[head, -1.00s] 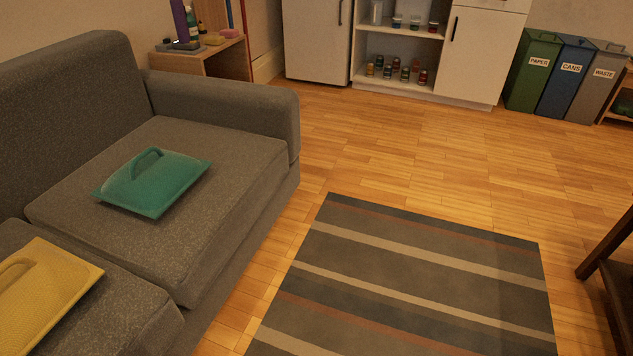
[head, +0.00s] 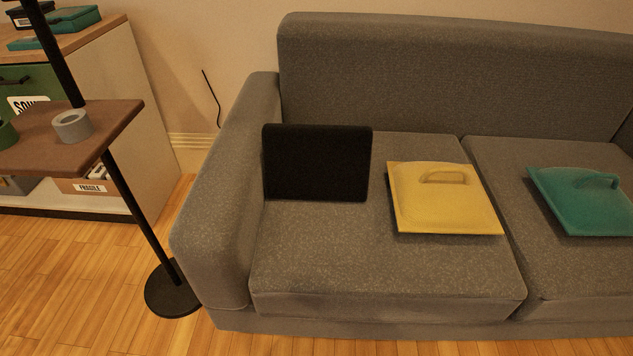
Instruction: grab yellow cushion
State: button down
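The yellow cushion (head: 440,205) lies flat on the left seat of the grey sofa (head: 370,275), near the gap between the two seats. It is square with a raised loop handle on top. A similar teal cushion (head: 588,205) lies on the right seat, cut off by the picture's right edge. A dark, upright flat panel (head: 316,163) stands on the left seat, to the left of the yellow cushion and apart from it. My gripper is not in view.
The sofa's left armrest (head: 215,220) rises beside the seat. A stand with a black pole, a round base (head: 173,288) and a brown shelf (head: 60,135) holding tape rolls is at left. Wooden floor (head: 70,300) is clear at the lower left.

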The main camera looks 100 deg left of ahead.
aim_at(429, 196)
jog(key=u, duration=3.4)
jog(key=i+l+u, duration=0.15)
jog(key=l+u, duration=0.2)
jog(key=i+l+u, duration=0.15)
jog(key=l+u, duration=0.55)
jog(key=i+l, duration=0.1)
jog(key=l, duration=0.5)
jog(key=l+u, duration=0.1)
jog(key=l, duration=0.5)
jog(key=i, duration=0.05)
